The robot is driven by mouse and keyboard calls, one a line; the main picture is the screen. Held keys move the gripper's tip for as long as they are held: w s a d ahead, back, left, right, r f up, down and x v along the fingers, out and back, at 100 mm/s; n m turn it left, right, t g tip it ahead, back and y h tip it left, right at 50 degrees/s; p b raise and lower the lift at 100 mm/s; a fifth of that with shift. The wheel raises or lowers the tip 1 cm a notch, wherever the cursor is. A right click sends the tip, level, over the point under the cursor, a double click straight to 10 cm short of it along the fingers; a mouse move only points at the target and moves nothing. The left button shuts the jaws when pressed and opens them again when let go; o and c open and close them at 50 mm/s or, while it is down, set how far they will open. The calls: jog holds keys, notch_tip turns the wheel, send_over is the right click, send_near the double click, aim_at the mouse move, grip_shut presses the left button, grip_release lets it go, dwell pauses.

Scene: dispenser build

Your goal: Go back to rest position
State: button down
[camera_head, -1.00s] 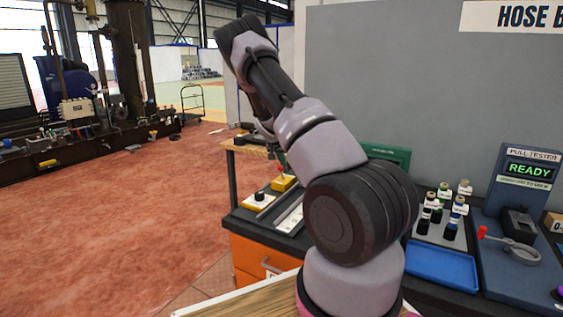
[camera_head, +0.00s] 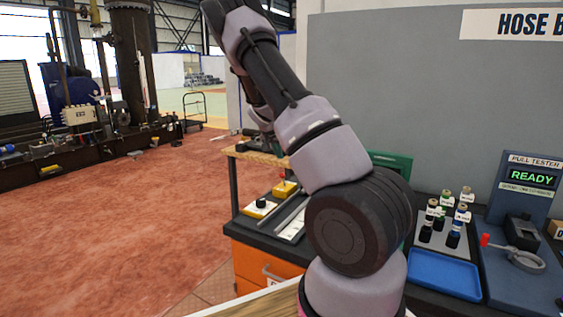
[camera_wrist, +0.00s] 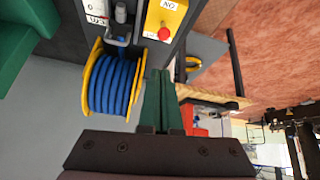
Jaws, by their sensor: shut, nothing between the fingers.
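My gripper (camera_wrist: 161,102) shows in the wrist view with its two green fingers together and nothing between them. In that view a yellow reel of blue hose (camera_wrist: 115,84) lies left of the fingertips. A yellow box with a red button (camera_wrist: 163,24) is beyond the fingertips. In the head view my arm stands raised in the middle, bent up and to the left, and my gripper is hidden behind it.
The dark workbench (camera_head: 270,237) holds a rack of several bottles (camera_head: 446,222), an empty blue tray (camera_head: 444,272) and the pull tester (camera_head: 524,215) reading READY. A grey panel (camera_head: 420,100) stands behind it. Open red floor (camera_head: 120,230) lies to the left.

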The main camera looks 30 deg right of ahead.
jog(key=shift+s+a+r, duration=0.2)
jog(key=shift+r, duration=0.2)
jog(key=s+a+r+n+t+y, duration=0.1)
jog(key=s+a+r+y, duration=0.2)
jog(key=s+a+r, duration=0.55)
jog(key=s+a+r+y, duration=0.3)
jog(key=s+a+r, duration=0.2)
jog(key=s+r, duration=0.7)
jog(key=s+a+r+n, duration=0.1)
jog(key=s+a, duration=0.1)
jog(key=s, duration=0.4)
jog(key=s+a+r+n+t, duration=0.1)
jog(key=s+a+r, duration=0.1)
jog(key=s, duration=0.5)
jog(key=s+a+r+n+y, duration=0.1)
jog(key=s+a, duration=0.2)
jog(key=s, duration=0.3)
jog(key=shift+s+a+r+n+t, duration=0.25)
jog(key=shift+r+n+t, duration=0.05)
jog(key=shift+n+t, duration=0.1)
